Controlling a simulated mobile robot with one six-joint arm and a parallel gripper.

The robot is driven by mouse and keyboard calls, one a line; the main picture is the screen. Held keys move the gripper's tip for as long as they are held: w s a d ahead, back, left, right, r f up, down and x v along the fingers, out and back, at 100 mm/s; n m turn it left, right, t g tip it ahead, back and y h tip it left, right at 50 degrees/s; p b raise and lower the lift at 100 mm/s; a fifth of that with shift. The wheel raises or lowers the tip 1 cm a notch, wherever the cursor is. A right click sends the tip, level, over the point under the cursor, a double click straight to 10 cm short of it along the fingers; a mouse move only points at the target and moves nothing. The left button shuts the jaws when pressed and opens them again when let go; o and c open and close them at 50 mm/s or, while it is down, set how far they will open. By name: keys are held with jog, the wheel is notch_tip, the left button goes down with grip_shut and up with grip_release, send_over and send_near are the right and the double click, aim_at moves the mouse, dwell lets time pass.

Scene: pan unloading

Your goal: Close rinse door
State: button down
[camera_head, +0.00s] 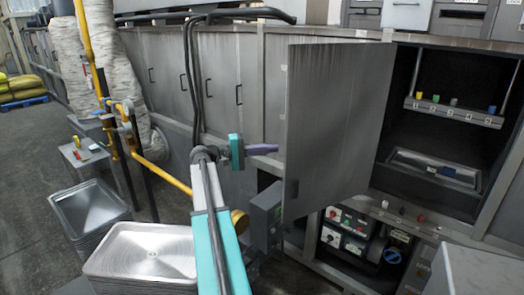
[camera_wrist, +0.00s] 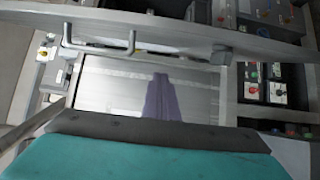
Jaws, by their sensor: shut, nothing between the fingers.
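The grey metal rinse door (camera_head: 330,125) stands swung open in the head view, left of a dark compartment (camera_head: 450,105). My gripper (camera_head: 265,149) has purple fingers and a teal body, and is left of the door's free edge. The fingers are shut and hold nothing. In the wrist view my gripper (camera_wrist: 160,78) points past a long grey panel, probably the door (camera_wrist: 185,28), crossing the top. A bent bar handle (camera_wrist: 97,48) sticks out from this panel, left of the fingers. I cannot tell whether the fingers touch the door.
Inside the compartment are a shelf with coloured pieces (camera_head: 455,110) and a metal basin (camera_head: 433,168). A control box with buttons (camera_head: 347,232) sits below. Metal trays (camera_head: 140,252) are stacked at lower left. A yellow pipe (camera_head: 165,176) runs left of my arm.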

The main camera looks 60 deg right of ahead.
aim_at(292, 151)
jog(key=shift+s+d+p, duration=0.25)
jog(key=shift+s+p, duration=0.2)
jog(key=shift+s, duration=0.95)
jog(key=shift+s+d+p, duration=0.25)
jog(key=shift+s+p, duration=0.15)
jog(key=shift+s, duration=0.95)
jog(key=shift+s+d+p, duration=0.25)
jog(key=shift+s+p, duration=0.2)
jog(key=shift+s, duration=0.95)
